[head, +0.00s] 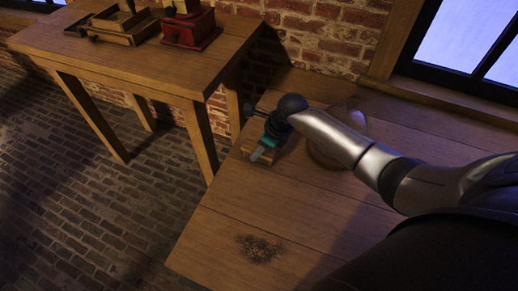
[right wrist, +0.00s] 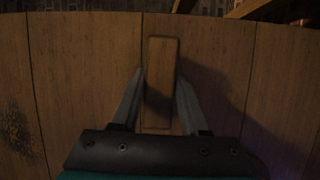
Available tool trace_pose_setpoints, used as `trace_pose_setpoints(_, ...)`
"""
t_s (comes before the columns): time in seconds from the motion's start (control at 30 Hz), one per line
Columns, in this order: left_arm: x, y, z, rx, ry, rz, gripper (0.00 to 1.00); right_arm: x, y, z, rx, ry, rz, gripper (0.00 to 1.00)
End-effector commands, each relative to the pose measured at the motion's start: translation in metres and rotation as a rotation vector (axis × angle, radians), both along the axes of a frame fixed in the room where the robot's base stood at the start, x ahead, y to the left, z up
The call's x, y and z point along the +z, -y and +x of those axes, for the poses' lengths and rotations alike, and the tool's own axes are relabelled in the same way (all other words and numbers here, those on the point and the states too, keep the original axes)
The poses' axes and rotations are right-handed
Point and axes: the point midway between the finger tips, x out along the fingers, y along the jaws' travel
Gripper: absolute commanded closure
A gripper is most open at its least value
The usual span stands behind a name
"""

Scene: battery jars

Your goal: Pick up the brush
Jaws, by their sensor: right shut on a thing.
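The brush shows in the right wrist view as a plain wooden block (right wrist: 161,60), standing lengthwise between the two fingers. In the head view a bit of its wood (head: 247,149) shows beside my right gripper (head: 259,152), near the left edge of the near table. My right gripper, also in the right wrist view (right wrist: 160,80), is shut on the brush with one finger on each long side. The bristles are hidden, and I cannot tell whether the brush touches the tabletop. My left gripper is not in view.
A dark speckled patch (head: 259,249) lies on the near table (head: 215,228). A round brown thing (head: 322,156) is partly hidden behind my right arm. Another table (head: 140,62) at the left bears a red box (head: 190,30) and a wooden tray (head: 124,38). A gap separates the tables.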

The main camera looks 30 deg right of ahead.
Motion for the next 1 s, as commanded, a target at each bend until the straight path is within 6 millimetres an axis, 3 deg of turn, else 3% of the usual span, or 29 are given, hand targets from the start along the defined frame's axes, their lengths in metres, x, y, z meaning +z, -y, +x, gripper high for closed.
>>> trace_pose_setpoints(0.17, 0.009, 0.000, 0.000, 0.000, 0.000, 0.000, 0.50, 0.028, 0.001, 0.001, 0.002, 0.005, -0.001, 1.00)
trace_pose_setpoints(0.7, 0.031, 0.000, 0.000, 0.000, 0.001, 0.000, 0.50, 0.159, 0.000, 0.001, 0.001, 0.006, -0.001, 1.00)
trace_pose_setpoints(1.0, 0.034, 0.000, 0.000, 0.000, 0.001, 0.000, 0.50, 0.196, 0.000, 0.001, 0.001, 0.003, 0.001, 1.00)
